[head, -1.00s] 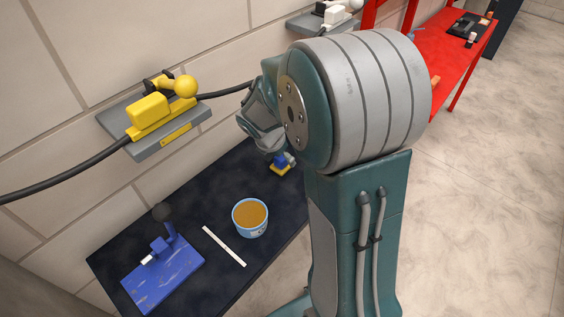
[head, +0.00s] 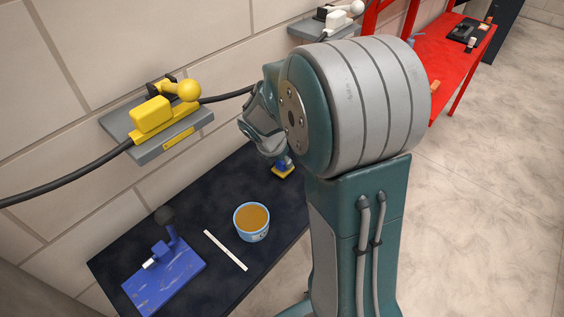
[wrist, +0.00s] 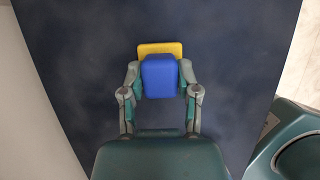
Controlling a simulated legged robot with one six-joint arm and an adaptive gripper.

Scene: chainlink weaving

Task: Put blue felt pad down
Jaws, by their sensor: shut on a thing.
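The blue felt pad (wrist: 158,78) shows in the wrist view as a rounded blue block between the fingertips of my gripper (wrist: 160,80). My gripper is shut on it. A yellow piece (wrist: 160,47) shows just beyond the blue block; I cannot tell whether it is part of the pad or a separate thing. In the head view the blue part (head: 287,162) sits directly above the yellow piece (head: 283,172), at the far end of the dark table (head: 205,203). My arm partly hides my gripper there. I cannot tell whether the yellow piece touches the tabletop.
A cup (head: 252,221) with brown contents, a white strip (head: 226,250) and a blue board (head: 164,279) with a fixture lie nearer on the table. A yellow device (head: 151,115) sits on a grey wall shelf (head: 178,134). A red table (head: 446,60) stands farther right.

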